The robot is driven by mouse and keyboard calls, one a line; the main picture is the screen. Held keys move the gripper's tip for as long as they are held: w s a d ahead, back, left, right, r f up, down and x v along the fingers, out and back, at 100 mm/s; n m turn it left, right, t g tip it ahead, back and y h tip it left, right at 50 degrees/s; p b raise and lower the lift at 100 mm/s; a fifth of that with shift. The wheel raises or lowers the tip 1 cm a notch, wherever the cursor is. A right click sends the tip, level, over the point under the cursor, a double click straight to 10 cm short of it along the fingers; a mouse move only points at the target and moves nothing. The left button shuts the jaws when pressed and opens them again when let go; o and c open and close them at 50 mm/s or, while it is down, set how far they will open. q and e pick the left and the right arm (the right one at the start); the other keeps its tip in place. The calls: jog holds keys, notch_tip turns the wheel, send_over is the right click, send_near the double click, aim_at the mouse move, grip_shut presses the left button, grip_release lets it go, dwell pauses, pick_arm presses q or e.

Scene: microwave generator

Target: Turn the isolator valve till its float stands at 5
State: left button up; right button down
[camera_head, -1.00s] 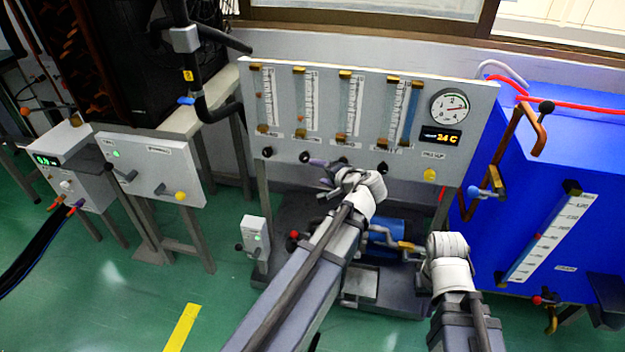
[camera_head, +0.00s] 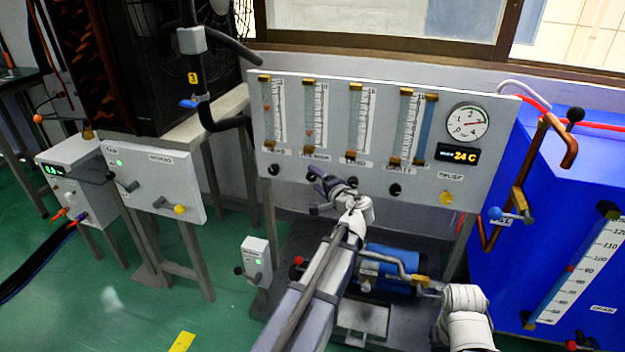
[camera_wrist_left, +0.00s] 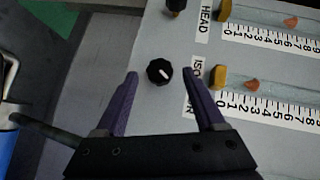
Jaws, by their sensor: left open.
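The isolator valve is a black knob with a white mark (camera_wrist_left: 160,71), below the tube labelled isolator on the grey panel. In the left wrist view it lies between the two purple fingers of my left gripper (camera_wrist_left: 160,85), which is open, with a gap on each side. In the head view my left gripper (camera_head: 322,184) is at the panel's lower edge and covers most of this knob. The isolator's orange float (camera_wrist_left: 252,84) stands between 2 and 3 on its scale; it also shows in the head view (camera_head: 310,133). My right gripper is not seen.
Neighbouring black knobs (camera_head: 352,182) sit close along the panel (camera_head: 340,88) edge, with a yellow relief knob (camera_head: 446,197) farther right. A blue pump (camera_head: 388,262) stands below. A blue tank (camera_head: 600,165) with copper pipe is at right.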

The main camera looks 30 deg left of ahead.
aim_at(314, 178)
pick_arm(q)
jog(key=shift+x, duration=1.55)
grip_shut()
